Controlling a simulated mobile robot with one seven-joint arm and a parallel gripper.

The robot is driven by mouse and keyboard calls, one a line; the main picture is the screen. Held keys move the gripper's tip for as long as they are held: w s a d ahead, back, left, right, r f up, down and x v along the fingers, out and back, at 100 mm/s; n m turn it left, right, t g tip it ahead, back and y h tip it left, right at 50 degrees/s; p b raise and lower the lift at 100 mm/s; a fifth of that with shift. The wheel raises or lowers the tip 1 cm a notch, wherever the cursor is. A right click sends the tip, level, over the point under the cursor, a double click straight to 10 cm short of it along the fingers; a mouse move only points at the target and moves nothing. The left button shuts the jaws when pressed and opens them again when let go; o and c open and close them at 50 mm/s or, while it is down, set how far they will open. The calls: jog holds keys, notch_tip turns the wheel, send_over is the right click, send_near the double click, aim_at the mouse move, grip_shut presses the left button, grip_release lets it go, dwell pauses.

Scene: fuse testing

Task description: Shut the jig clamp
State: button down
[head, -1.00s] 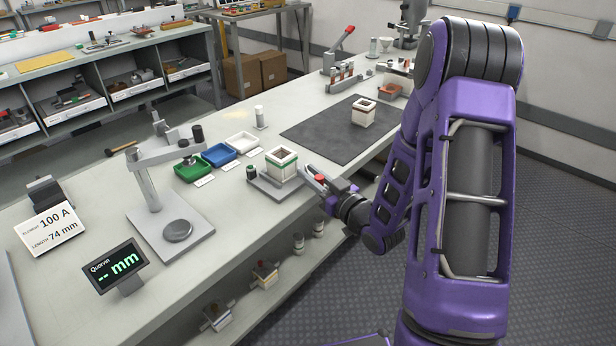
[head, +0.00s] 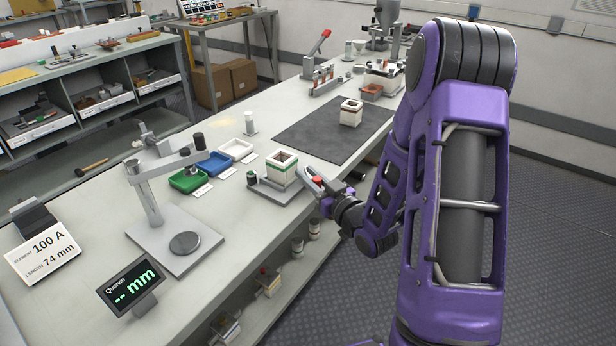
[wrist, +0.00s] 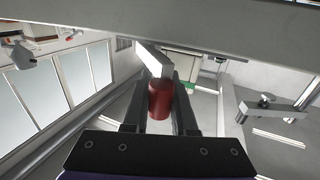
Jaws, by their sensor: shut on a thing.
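The jig (head: 270,192) is a low grey base at the bench's front edge, with a white and green block (head: 285,170) standing upright on it. The clamp's red handle (head: 316,180) is beside the block's right side. In the wrist view the red handle (wrist: 161,100) sits between my fingers, with a pale metal lever (wrist: 154,60) running beyond it. My gripper (head: 321,186) is shut on the handle; its dark fingers (wrist: 161,108) lie on both sides of it. I cannot tell how far the clamp is closed.
A green tray (head: 189,180), a blue tray (head: 215,163) and a white tray (head: 237,148) stand behind the jig. A measuring stand (head: 172,240) is to the left. A dark mat (head: 325,135) carries another white block (head: 351,112). A red-handled press (head: 318,62) stands farther back.

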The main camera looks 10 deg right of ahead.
jog(key=shift+s+f, duration=0.1)
jog(key=shift+f, duration=0.05)
jog(key=c, duration=0.7)
grip_release()
jog(key=v, duration=0.3)
jog(key=p+v, duration=0.1)
jog(key=v, duration=0.2)
jog(key=r+v, duration=0.1)
jog(key=v, duration=0.2)
jog(key=shift+s+d+p, duration=0.1)
jog(key=shift+s+p, duration=0.05)
jog(key=shift+p, duration=0.2)
jog(key=shift+f+p+v, duration=0.15)
jog(key=shift+p+v, duration=1.6)
jog(key=shift+v, duration=0.25)
jog(key=shift+f+p+v, duration=0.2)
jog(key=shift+p+v, duration=1.5)
jog(key=shift+v, duration=0.3)
